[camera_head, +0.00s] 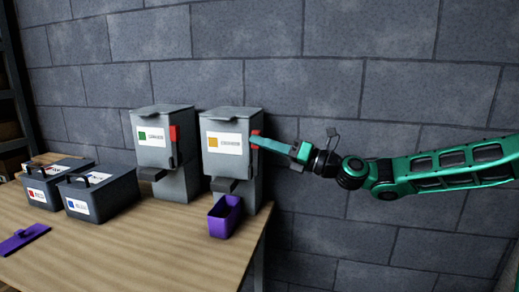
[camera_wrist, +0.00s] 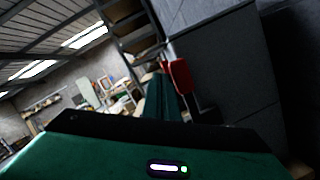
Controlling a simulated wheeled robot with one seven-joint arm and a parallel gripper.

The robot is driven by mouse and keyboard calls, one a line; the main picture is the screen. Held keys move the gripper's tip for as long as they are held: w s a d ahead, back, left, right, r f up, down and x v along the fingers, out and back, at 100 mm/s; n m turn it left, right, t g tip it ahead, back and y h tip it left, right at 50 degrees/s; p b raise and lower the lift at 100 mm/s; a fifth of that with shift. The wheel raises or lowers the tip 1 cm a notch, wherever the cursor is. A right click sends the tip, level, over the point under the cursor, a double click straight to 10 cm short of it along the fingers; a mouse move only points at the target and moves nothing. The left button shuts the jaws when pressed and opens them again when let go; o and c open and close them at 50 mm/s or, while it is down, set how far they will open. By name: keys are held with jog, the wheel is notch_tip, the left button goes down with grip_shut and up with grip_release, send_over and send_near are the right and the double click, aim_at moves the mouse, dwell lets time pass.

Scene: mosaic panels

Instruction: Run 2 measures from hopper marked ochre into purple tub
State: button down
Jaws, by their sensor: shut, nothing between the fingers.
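The hopper with the ochre square on its label (camera_head: 222,161) is a grey box at the right end of the table. Its red lever (camera_head: 255,133) is on its right side, partly hidden by my gripper. The purple tub (camera_head: 223,220) is open and stands below the dark spout of this hopper. Its contents cannot be made out. My gripper (camera_head: 256,140) is shut and empty, its tips at or against the red lever; contact is unclear. In the wrist view the red lever (camera_wrist: 181,76) shows just beyond the fingers (camera_wrist: 163,97).
A similar hopper with a green square (camera_head: 163,159) stands to the left. Two grey boxes, one with a red label (camera_head: 38,195) and one with a blue label (camera_head: 115,191), are farther left. A purple lid (camera_head: 22,239) lies at the front left. The front of the wooden table (camera_head: 140,245) is clear.

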jog(key=shift+w+d+r, duration=0.1)
jog(key=shift+w, duration=0.2)
jog(key=shift+w+d, duration=0.1)
dwell(0.3)
jog(key=s+d, duration=0.6)
jog(key=s, duration=0.3)
jog(key=shift+s+d, duration=0.25)
jog(key=shift+d, duration=0.05)
jog(key=shift+r, duration=0.1)
